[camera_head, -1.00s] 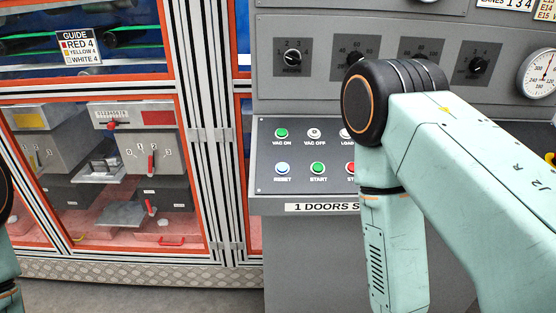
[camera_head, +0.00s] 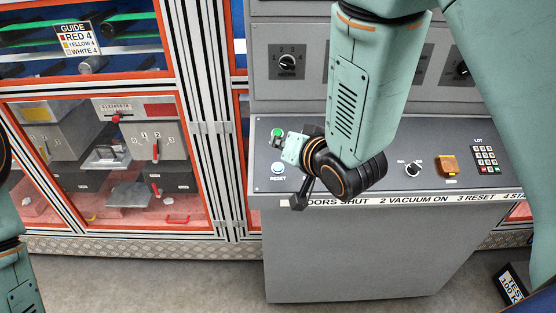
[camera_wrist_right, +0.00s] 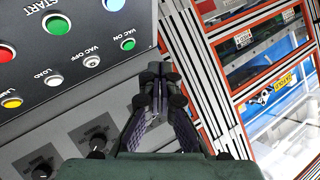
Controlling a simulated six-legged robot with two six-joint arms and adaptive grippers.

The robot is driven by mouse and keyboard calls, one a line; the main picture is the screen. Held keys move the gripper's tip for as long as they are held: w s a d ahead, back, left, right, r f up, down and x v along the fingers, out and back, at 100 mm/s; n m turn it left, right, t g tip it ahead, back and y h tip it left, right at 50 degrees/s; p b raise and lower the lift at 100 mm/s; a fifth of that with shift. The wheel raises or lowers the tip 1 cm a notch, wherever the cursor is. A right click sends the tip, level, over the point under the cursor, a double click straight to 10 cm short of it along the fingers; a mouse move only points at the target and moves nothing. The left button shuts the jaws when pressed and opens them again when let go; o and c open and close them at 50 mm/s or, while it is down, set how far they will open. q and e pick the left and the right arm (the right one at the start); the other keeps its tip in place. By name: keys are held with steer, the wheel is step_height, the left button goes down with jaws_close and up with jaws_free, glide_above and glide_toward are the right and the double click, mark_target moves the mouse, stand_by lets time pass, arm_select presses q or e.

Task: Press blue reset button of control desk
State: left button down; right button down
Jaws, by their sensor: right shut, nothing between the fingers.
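The control desk (camera_head: 400,250) is grey with a sloped dark button panel. The blue reset button (camera_head: 278,168), labelled RESET, is at the panel's left side. It also shows at the top edge of the right wrist view (camera_wrist_right: 113,5), partly cut off. My right gripper (camera_head: 299,201) is shut and empty, its dark fingertips beside the button, to the right and lower in the head view. In the right wrist view its closed fingers (camera_wrist_right: 152,74) are apart from the button. My left gripper is out of view; only parts of my left arm show at the left edge.
A green VAC ON button (camera_head: 278,133) is above the reset button. A green START button (camera_wrist_right: 55,24) is beside it in the right wrist view. My right arm hides other buttons. A knob (camera_head: 412,169), orange switch (camera_head: 447,165) and keypad (camera_head: 485,156) are farther right.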

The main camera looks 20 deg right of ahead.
mark_target(278, 167)
steer(key=w+f+b, duration=0.1)
steer(key=f+b, duration=0.1)
steer(key=w+f+b, duration=0.1)
steer(key=f+b, duration=0.1)
steer(key=d+f+b, duration=0.1)
steer(key=f+b, duration=0.1)
steer(key=f, duration=0.1)
steer(key=shift+w, duration=0.4)
steer(key=shift+w+a+f+b, duration=0.1)
steer(key=shift+w+f+b, duration=0.15)
steer(key=shift+f+b, duration=0.4)
steer(key=shift+r, duration=0.1)
stand_by(0.4)
steer(key=shift+w+f, duration=0.1)
steer(key=shift+f, duration=0.1)
stand_by(0.5)
